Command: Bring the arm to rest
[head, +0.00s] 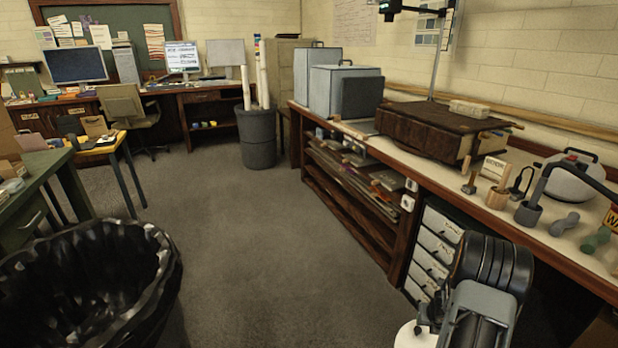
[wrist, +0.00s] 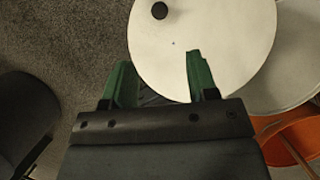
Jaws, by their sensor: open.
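My gripper (wrist: 158,84) shows in the wrist view with its two green fingers spread apart. Nothing is between the fingers. A pale round surface with a small dark spot lies beyond and below the fingertips; I cannot tell how far off it is. In the head view my arm shows at the bottom right, folded close, in front of the long bench; the fingertips cannot be made out there.
The long wooden bench (head: 352,139) runs along the right wall, with a dark press-like case (head: 425,131) and tools on top. A black-lined bin (head: 85,285) stands at the lower left. A grey bin (head: 257,138) holds rolls. The carpet between is clear.

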